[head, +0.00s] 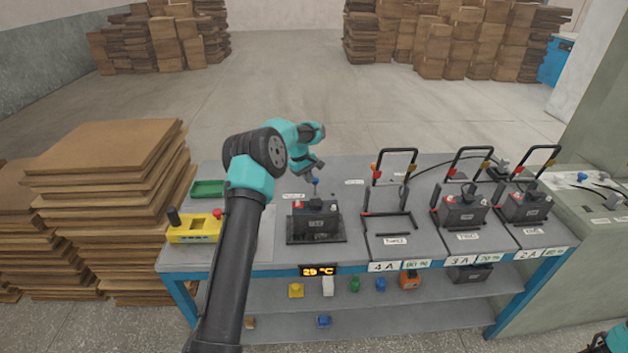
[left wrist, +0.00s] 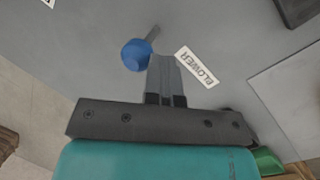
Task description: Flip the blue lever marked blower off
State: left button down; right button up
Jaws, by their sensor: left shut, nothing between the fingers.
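The blower lever has a round blue knob (head: 315,181) on a thin grey stem, at the back of the bench behind a black battery. In the left wrist view the blue knob (left wrist: 136,54) is just left of my fingertips, and its stem slants up to the right. The white BLOWER label (left wrist: 197,67) lies right of the fingers. My left gripper (head: 318,168) is shut and empty, pointing down right by the knob; it also shows in the left wrist view (left wrist: 165,62). I cannot tell whether finger and knob touch. My right gripper is out of view.
The black battery (head: 316,222) with red and grey terminals stands on a dark plate in front of the lever. A yellow device (head: 193,233) and a green tray (head: 207,189) are to the left. Bays with black hinged frames (head: 390,185) line the right.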

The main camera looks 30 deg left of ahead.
pick_arm(q)
jog(key=shift+r, duration=0.85)
jog(key=shift+r, duration=0.1)
